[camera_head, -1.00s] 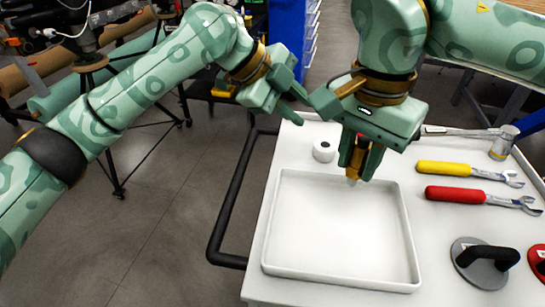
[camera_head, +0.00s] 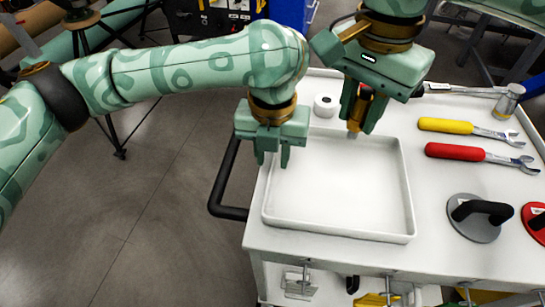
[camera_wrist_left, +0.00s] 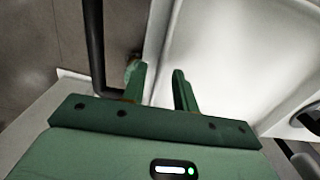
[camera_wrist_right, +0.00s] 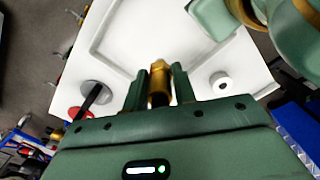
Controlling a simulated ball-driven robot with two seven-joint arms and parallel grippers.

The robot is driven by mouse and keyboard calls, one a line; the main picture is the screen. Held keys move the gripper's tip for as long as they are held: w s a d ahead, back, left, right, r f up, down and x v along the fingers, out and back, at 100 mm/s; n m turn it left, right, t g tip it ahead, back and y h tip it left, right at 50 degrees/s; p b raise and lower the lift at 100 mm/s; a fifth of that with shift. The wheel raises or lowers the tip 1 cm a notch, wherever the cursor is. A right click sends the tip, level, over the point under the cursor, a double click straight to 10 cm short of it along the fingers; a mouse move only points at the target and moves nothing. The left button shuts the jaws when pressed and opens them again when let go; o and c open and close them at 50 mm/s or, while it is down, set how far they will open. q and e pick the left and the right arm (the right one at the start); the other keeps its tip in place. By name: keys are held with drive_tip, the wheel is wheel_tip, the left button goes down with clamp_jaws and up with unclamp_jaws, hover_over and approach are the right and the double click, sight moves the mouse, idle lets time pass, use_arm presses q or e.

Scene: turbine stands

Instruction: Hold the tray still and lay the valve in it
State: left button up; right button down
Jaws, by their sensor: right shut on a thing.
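The white tray (camera_head: 335,190) lies flat on the white cart top and is empty. It also shows in the left wrist view (camera_wrist_left: 225,50) and the right wrist view (camera_wrist_right: 150,40). My right gripper (camera_head: 361,118) is shut on the brass-coloured valve (camera_head: 357,110), held above the tray's far edge. The right wrist view shows the valve (camera_wrist_right: 158,84) upright between the fingers. My left gripper (camera_head: 272,160) points down at the tray's left rim. In the left wrist view its fingers (camera_wrist_left: 160,88) are apart, with the rim in line between them; contact cannot be told.
A white roll (camera_head: 326,105) stands just behind the tray. A yellow-handled wrench (camera_head: 447,126), a red-handled wrench (camera_head: 456,152), a hammer (camera_head: 508,100) and a grey suction cup (camera_head: 474,222) lie to the right. A black cart handle (camera_head: 228,211) runs along the left side.

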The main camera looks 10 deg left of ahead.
use_arm(q)
drive_tip(key=shift+f, duration=1.05)
drive_tip(key=shift+c, duration=0.3)
clamp_jaws()
use_arm(e)
hover_over(336, 180)
wheel_tip(336, 180, down, 12)
drive_tip(key=shift+r, duration=0.25)
drive_tip(key=c, duration=1.1)
unclamp_jaws()
drive_tip(key=shift+f, duration=0.1)
